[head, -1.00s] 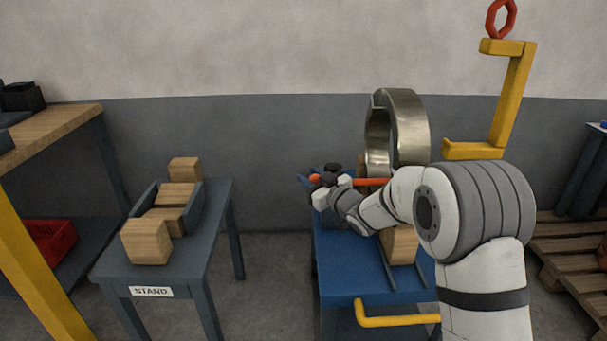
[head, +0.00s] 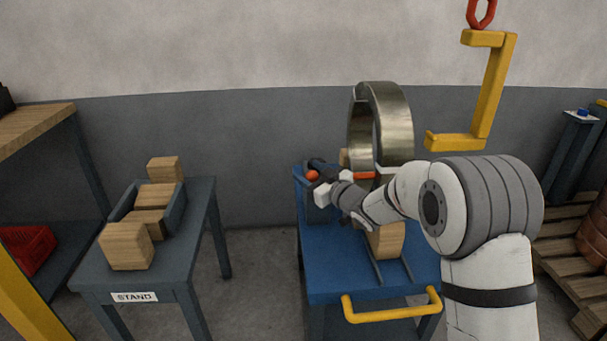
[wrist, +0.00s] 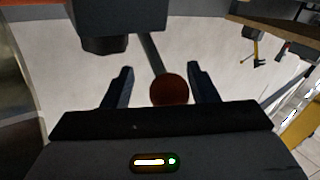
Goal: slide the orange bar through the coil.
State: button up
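The metal coil (head: 393,125) stands upright on the blue cart (head: 345,268). The orange bar (head: 362,175) shows as a short piece in front of the coil's lower opening. A round orange end (head: 312,175) shows left of it, and my gripper hides the stretch between. I cannot tell how far the bar lies inside the coil. My gripper (head: 318,184) is at the round end, left of the coil. In the wrist view the fingers (wrist: 161,82) stand apart, with a dark red round end (wrist: 169,90) between them and a gap on its left.
Wooden blocks (head: 386,241) support the coil on the cart. A yellow hook (head: 490,95) hangs to the right of the coil. A stand (head: 95,272) with wooden blocks is at the left, with floor between it and the cart. A pallet (head: 555,262) is at the right.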

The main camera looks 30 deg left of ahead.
jog(key=shift+s+a, duration=0.1)
jog(key=shift+s, duration=0.1)
jog(key=p+v, duration=0.1)
jog(key=v, duration=0.6)
jog(key=shift+w+p, duration=0.1)
jog(key=shift+p, duration=0.25)
jog(key=shift+d, duration=0.4)
